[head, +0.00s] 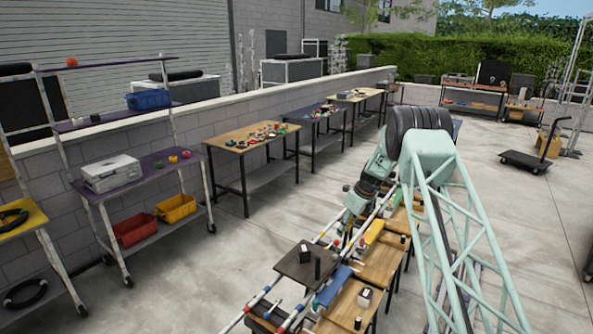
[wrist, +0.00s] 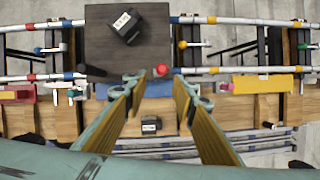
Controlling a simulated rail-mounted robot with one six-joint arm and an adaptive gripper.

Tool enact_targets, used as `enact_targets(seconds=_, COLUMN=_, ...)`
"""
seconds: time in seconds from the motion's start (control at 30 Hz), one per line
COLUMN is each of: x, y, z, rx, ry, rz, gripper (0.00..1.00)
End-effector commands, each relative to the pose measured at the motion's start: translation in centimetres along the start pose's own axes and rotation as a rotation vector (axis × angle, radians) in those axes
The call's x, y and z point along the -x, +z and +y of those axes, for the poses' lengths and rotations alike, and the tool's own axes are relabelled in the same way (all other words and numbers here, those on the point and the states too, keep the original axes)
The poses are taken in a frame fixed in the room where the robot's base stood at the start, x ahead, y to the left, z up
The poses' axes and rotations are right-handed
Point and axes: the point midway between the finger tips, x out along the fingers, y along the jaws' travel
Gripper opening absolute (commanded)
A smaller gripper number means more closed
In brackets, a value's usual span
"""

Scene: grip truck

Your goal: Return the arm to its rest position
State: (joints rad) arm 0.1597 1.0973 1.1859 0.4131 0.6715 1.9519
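My arm (head: 435,165) is a pale green truss that reaches out over the rails and folds down at a thick black joint. My gripper (wrist: 152,88) shows in the wrist view with its two fingers spread wide apart. Nothing is between the fingertips. It hangs above a dark square plate (wrist: 103,50) on the rails, and a black block with a white label (wrist: 127,25) sits on that plate. In the head view the fingers are hidden behind the arm and the clutter below it.
Below the gripper are wooden boards (wrist: 52,118), a second small labelled block (wrist: 151,125), a red-topped post (wrist: 161,70) and coloured rails (wrist: 240,70). Shelves with a purple top (head: 120,178) and worktables (head: 251,138) line the wall at left. Open concrete floor (head: 530,210) lies at right.

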Motion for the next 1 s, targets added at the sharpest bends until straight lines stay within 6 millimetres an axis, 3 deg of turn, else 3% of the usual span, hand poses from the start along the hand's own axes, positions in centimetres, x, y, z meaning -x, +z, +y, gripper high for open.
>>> enact_targets(seconds=0.5, x=8.5, y=1.5, z=3.2, rx=0.227, ry=-0.012, rz=0.007, gripper=0.25)
enact_targets(seconds=1.0, x=17.0, y=1.6, z=7.7, rx=0.468, ry=-0.023, rz=0.019, gripper=0.25)
